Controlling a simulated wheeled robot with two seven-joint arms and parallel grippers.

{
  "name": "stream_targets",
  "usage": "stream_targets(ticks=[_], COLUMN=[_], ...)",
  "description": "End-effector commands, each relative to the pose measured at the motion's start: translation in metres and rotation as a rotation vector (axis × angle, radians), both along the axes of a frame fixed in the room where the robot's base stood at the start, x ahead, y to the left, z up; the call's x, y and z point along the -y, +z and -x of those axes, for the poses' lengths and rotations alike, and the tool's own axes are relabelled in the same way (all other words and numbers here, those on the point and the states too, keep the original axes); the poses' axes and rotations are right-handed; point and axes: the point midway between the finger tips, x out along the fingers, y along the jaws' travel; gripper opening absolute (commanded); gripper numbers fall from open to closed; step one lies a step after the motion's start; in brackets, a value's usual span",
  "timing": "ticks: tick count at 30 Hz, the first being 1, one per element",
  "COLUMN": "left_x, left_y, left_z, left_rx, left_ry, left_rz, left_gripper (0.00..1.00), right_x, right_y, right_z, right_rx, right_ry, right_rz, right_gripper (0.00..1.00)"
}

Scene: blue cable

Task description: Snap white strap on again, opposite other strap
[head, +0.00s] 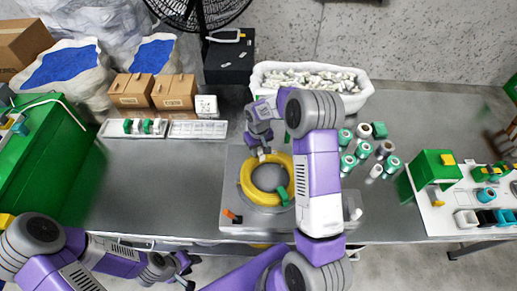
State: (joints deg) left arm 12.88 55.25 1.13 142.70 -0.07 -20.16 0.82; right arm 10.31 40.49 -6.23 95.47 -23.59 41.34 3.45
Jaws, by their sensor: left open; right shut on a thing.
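A yellow coil (247,184) lies flat on a grey plate (236,160) at the middle of the table. A green clip-like piece (283,196), which may be the other strap, sits on the coil's lower right side. My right gripper (263,151) is at the coil's far edge, shut on a small white piece (262,158), apparently the white strap. The gripper hides most of it, and I cannot tell whether it is around the coil. My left gripper (186,268) is open and empty, off the table's near edge at lower left.
A white bin (262,86) of pale pieces stands behind. Several green, white and brown spools (363,150) stand right of my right arm. An orange-tipped part (232,216) is on the plate's near left corner. The table left of the plate (170,185) is clear.

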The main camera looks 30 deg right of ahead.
Motion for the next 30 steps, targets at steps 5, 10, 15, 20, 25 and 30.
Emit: stream_targets(ticks=[5,10,15,20,25,30], left_x=[0.0,0.0,0.0,0.0,0.0,0.0], left_y=[-0.0012,-0.0023,-0.0035,-0.0045,-0.0057,-0.0065], left_z=[0.0,0.0001,0.0,0.0001,0.0,0.0001], left_rx=[0.0,0.0,0.0,0.0,0.0,0.0], left_ry=[0.0,0.0,0.0,0.0,0.0,0.0], left_rz=[0.0,0.0,0.0,0.0,0.0,0.0], left_gripper=[0.43,0.43,0.43,0.43,0.43,0.43], right_x=[0.0,0.0,0.0,-0.0001,-0.0001,-0.0001], right_y=[-0.0015,-0.003,-0.0043,-0.0056,-0.007,-0.0081], right_z=[0.0,0.0,0.0,0.0,0.0,0.0], right_rx=[0.0,0.0,0.0,0.0,0.0,0.0], right_ry=[0.0,0.0,0.0,0.0,0.0,0.0], right_rz=[0.0,0.0,0.0,0.0,0.0,0.0], right_gripper=[0.0,0.0,0.0,0.0,0.0,0.0])
